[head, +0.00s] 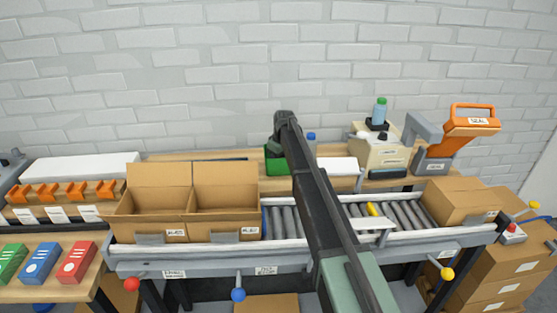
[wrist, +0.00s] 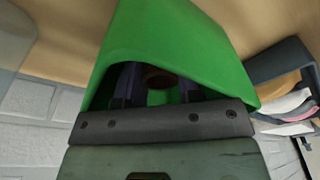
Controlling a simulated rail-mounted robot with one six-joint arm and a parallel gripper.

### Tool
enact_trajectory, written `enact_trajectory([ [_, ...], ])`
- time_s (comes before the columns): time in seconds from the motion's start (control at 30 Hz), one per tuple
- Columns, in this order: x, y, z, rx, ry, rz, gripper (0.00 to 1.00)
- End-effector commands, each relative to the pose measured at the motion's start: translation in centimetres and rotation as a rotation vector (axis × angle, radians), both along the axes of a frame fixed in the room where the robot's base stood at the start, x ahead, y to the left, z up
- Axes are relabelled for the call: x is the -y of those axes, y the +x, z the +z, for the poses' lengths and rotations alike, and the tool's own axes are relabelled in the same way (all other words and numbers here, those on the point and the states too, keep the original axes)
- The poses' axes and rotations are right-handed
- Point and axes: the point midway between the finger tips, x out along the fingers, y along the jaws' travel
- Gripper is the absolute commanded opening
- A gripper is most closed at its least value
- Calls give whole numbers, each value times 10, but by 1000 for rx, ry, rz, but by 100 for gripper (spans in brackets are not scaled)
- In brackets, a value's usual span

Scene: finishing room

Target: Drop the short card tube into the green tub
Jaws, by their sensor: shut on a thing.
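The green tub (head: 270,166) stands on the wooden back bench, partly hidden by my arm in the head view. In the wrist view the tub (wrist: 180,45) fills the upper middle, its rim around my fingers. My gripper (wrist: 157,88) reaches into the tub's opening, shut on a brown round thing, the short card tube (wrist: 157,75). The tube shows only in part between the dark fingers. Whether it touches the tub's floor cannot be told. In the head view my fingers and the tube are hidden behind my arm's end.
Open cardboard boxes (head: 190,205) stand in front of the bench, left of my arm. A dark holder (wrist: 275,65) shows right in the wrist view.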

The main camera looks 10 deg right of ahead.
Motion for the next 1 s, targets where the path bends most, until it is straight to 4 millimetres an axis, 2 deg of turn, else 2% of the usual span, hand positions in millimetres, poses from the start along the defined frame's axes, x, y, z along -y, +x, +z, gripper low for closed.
enact_trajectory([
  [0.2,0,-4,-6,-4,-3,3,8],
  [0.23,0,-4,-6,-4,-3,3,36],
  [0.4,0,-6,-8,-6,-4,4,59],
  [0.63,0,-8,-9,-8,-6,5,59],
  [0.77,1,-9,1,-8,-6,5,59],
  [0.87,1,-9,19,-6,-5,4,59],
  [1.0,4,-10,58,-5,-4,3,59],
])
